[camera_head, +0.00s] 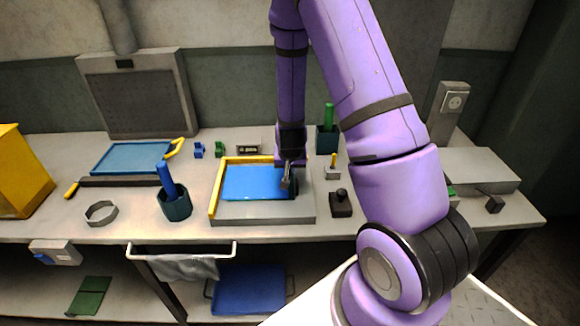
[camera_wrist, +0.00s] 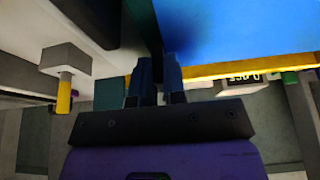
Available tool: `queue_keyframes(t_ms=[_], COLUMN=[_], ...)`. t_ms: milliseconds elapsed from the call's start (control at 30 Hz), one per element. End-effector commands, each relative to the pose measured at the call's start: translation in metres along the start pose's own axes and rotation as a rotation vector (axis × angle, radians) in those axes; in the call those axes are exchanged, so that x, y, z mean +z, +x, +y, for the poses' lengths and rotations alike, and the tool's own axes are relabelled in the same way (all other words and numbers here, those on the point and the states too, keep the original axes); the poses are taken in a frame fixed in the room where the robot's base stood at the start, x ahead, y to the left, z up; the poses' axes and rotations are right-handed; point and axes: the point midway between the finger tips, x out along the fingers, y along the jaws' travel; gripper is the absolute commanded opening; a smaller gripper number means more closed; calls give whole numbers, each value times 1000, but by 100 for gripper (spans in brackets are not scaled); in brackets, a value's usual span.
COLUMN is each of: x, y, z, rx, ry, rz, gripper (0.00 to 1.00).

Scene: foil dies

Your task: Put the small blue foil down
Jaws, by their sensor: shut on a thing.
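The small blue foil (camera_head: 252,183) is a bright blue rectangle over a grey plate (camera_head: 245,210) with yellow guide strips (camera_head: 216,190) along its back and left sides. I cannot tell whether the foil rests on the plate or hangs slightly above it. My gripper (camera_head: 288,184) points down at the foil's right edge and is shut on it. In the wrist view my fingers (camera_wrist: 156,78) are close together, with the blue foil (camera_wrist: 240,35) filling the upper right. The exact grip is dark and partly hidden.
A dark cup with a blue handle (camera_head: 174,203) stands left of the plate. A black-knobbed block (camera_head: 341,205) and a yellow-pegged block (camera_head: 333,170) stand close on the right. Another blue sheet or tray (camera_head: 130,158) lies at the back left. Some bench is clear in front.

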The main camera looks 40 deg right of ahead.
Motion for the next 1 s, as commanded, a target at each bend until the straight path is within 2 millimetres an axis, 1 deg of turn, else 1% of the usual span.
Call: queue_keyframes(t_ms=[67, 100, 167, 200, 433, 567, 667, 767, 1000], x=[1, 1, 1, 1, 0, -1, -1, -1, -1], y=[2, 2, 2, 2, 1, -4, -13, -28, -67], z=[0, 0, 0, 0, 0, 0, -1, -1, -1], rx=[0, 0, 0, 0, 0, -1, -1, -1, -2], ry=[0, 0, 0, 0, 0, 0, -2, -1, -2], rz=[-1, -1, 0, 0, 0, 2, 2, 3, 3], gripper=[0, 20, 34, 37, 37, 37, 37, 37, 37])
